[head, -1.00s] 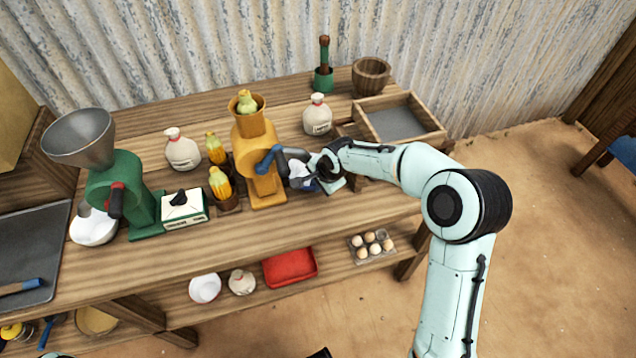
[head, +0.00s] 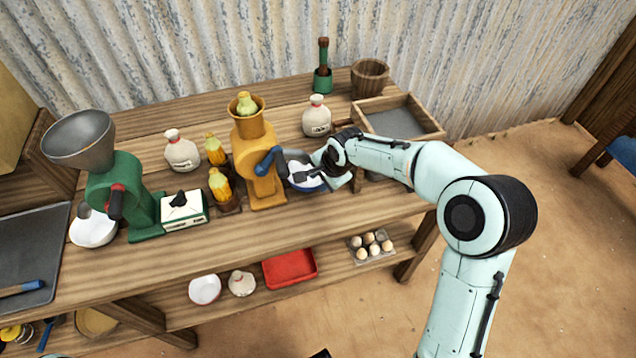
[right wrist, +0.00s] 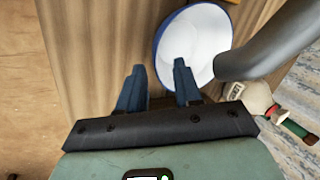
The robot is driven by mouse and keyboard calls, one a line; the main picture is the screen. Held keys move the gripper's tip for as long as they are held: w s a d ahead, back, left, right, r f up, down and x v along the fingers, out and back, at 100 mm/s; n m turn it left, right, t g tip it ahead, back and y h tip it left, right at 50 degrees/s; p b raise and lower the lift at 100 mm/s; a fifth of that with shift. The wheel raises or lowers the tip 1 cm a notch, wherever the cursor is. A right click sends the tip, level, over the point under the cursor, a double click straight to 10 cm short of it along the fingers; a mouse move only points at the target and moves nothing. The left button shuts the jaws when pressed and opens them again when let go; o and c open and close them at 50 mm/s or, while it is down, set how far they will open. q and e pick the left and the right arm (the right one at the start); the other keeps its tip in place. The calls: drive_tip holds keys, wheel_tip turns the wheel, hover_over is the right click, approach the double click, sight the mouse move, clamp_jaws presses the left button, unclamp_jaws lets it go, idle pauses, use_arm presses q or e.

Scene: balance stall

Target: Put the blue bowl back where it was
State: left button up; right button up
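The blue bowl (head: 305,180), white inside with a blue rim, stands on the table just right of the orange grinder (head: 257,160). My right gripper (head: 312,174) is at the bowl's right side and partly covers it. In the right wrist view the bowl (right wrist: 205,38) is upright beyond the fingers. My right gripper (right wrist: 158,76) shows its two blue fingers apart there, one overlapping the bowl and the other outside its rim. I cannot tell whether a finger touches the bowl. My left gripper is not in view.
A green grinder (head: 122,190) and a white-and-green box (head: 184,209) stand at left. A sack (head: 317,119) and a wooden tray (head: 437,131) are behind my right gripper. The grinder's blue-ended crank reaches close to the bowl. The table front is clear.

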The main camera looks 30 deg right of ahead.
drive_tip(key=v, duration=0.7)
drive_tip(key=shift+s+r, duration=0.1)
